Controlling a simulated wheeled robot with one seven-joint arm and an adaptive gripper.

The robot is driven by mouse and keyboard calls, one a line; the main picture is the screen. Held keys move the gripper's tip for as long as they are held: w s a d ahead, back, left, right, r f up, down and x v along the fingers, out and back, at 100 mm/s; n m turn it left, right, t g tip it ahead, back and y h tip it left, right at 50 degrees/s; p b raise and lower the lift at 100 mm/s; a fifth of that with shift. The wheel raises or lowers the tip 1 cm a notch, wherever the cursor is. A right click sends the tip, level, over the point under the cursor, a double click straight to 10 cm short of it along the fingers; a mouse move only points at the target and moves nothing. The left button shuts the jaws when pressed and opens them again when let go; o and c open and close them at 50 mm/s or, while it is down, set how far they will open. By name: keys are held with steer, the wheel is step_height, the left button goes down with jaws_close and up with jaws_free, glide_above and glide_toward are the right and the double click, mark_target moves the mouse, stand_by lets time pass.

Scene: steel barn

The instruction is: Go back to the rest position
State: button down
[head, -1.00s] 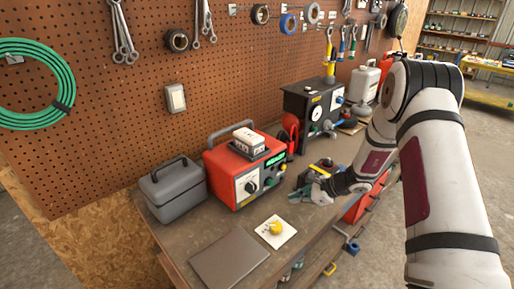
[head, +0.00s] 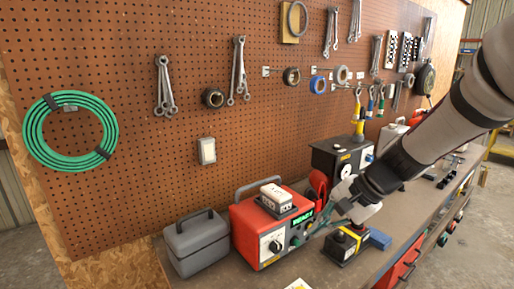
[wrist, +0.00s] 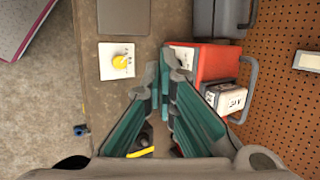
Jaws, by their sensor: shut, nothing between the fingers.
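My gripper (head: 318,228) is in front of the right side of the red power unit (head: 262,236) in the head view, above the bench. In the wrist view its teal fingers (wrist: 165,70) come together at the tips, with nothing held between them. My arm reaches in from the upper right of the head view. The red unit carries a small white box (head: 274,192) and shows at the right of the wrist view. A black and yellow device (head: 343,247) is on the bench just below my gripper.
A grey toolbox (head: 196,245) stands left of the red unit, with a black machine (head: 335,158) behind my gripper. A white card with a yellow piece (wrist: 119,62) lies on the bench (wrist: 97,100). The pegboard (head: 120,180) with hung tools closes off the back.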

steer(key=s+d+r+n+t+h, duration=0.1)
steer(key=s+r+n+h, duration=0.1)
steer(key=s, duration=0.5)
steer(key=s+d+r+n+h, duration=0.2)
steer(key=s+r+n, duration=0.2)
steer(key=s, duration=0.4)
steer(key=s+d+r+n+t+h, duration=0.1)
steer(key=s+r+n+h, duration=0.1)
steer(key=s, duration=0.5)
steer(key=shift+s+d+r+n+t, duration=0.2)
steer(key=shift+d+r+n+t, duration=0.15)
steer(key=shift+r+n, duration=0.55)
